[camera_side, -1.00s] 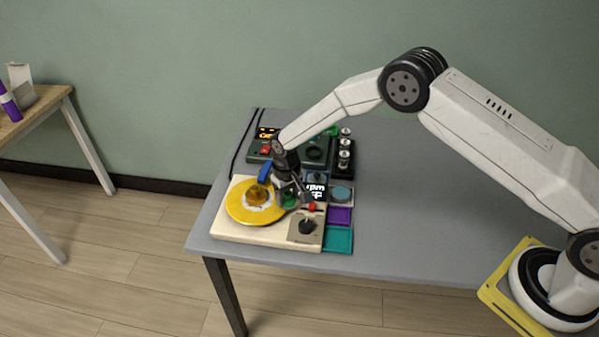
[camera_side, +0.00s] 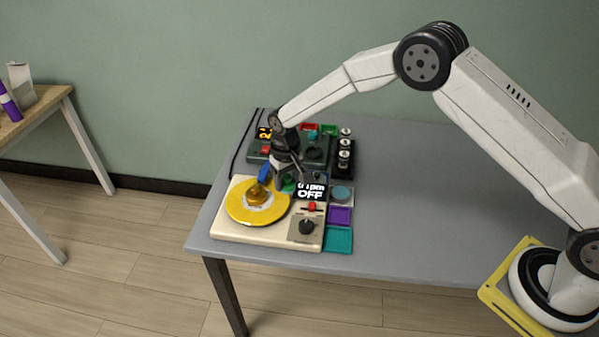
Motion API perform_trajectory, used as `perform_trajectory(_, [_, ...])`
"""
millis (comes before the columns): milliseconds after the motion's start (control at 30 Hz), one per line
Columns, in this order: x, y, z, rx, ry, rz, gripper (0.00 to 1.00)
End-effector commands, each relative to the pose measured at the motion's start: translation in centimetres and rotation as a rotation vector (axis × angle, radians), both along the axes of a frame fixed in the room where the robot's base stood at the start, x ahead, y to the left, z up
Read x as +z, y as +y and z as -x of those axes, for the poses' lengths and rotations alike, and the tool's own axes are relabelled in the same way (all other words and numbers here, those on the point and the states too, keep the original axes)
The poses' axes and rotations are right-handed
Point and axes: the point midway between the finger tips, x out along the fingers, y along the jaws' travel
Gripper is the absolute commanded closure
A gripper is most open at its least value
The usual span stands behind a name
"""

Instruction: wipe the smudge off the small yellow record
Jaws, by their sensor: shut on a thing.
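The small yellow record (camera_side: 238,207) lies flat on the cream turntable (camera_side: 265,239) at the table's left end. An amber piece (camera_side: 257,196) sits at its middle, with a blue part (camera_side: 265,173) just behind. I cannot make out a smudge at this size. My gripper (camera_side: 290,187) is just past the record's back right edge, pointing down. It is shut on a small green thing (camera_side: 289,184), mostly hidden by the fingers. I cannot tell whether the green thing touches anything below it.
A display (camera_side: 310,191) reading OFF, a red switch (camera_side: 312,206) and a black knob (camera_side: 307,227) are right of the record. Purple (camera_side: 340,215) and teal (camera_side: 338,240) trays stand beside the turntable. A dark rack (camera_side: 346,158) is behind.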

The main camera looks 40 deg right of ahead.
Motion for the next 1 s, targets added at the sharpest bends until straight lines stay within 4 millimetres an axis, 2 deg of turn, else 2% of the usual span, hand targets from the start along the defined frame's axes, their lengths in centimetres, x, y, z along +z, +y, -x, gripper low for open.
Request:
perform_trajectory(433, [0.4, 0.0, 0.0, 0.000, 0.000, 0.000, 0.88])
perform_trajectory(800, [2.6, 0.0, 0.0, 0.000, -0.001, 0.000, 0.88])
perform_trajectory(1000, [3.1, 0.0, 0.0, 0.000, 0.001, 0.000, 0.88])
